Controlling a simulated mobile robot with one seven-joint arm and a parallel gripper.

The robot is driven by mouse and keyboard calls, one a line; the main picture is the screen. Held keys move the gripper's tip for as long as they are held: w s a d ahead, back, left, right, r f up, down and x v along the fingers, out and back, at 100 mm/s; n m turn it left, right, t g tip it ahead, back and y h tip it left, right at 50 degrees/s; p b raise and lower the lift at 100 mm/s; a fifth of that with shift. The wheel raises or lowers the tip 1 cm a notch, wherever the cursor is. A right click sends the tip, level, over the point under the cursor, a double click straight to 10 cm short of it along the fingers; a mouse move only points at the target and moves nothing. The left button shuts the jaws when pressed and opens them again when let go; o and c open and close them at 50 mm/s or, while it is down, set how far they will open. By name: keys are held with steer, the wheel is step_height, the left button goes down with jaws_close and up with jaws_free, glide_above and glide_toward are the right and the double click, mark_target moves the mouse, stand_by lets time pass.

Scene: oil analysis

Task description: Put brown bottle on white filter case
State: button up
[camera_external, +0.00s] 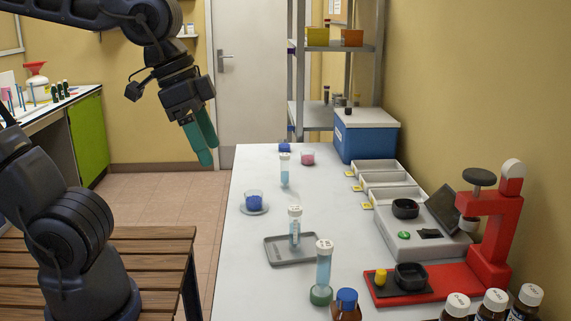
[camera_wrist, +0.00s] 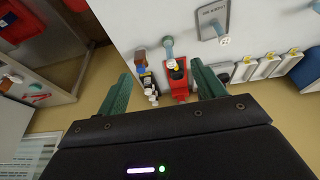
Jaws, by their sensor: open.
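A brown bottle with a blue cap (camera_external: 346,305) stands at the near edge of the white table, cut off by the picture's bottom. A brown and blue shape in the wrist view (camera_wrist: 140,55) appears to be this bottle. Several pale, open rectangular cases (camera_external: 375,180) with yellow tags lie in a row by the wall. They show as white strips in the wrist view (camera_wrist: 267,66); I cannot tell which is the white filter case. My gripper (camera_external: 208,152) is open and empty, its green fingers high beyond the table's left edge. Both fingers show in the wrist view (camera_wrist: 161,68).
A red press (camera_external: 495,215) and a grey instrument (camera_external: 430,235) stand along the right wall. Dark, white-capped bottles (camera_external: 490,305) crowd the near right corner. Tubes, a grey tray (camera_external: 280,260) and a blue box (camera_external: 365,140) occupy the table.

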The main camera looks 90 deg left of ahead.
steer(key=shift+s+a+t, duration=0.15)
steer(key=shift+s+a, duration=0.1)
steer(key=shift+s, duration=0.7)
steer(key=shift+s+a+t, duration=0.15)
steer(key=shift+s+a, duration=0.05)
steer(key=shift+s, duration=0.7)
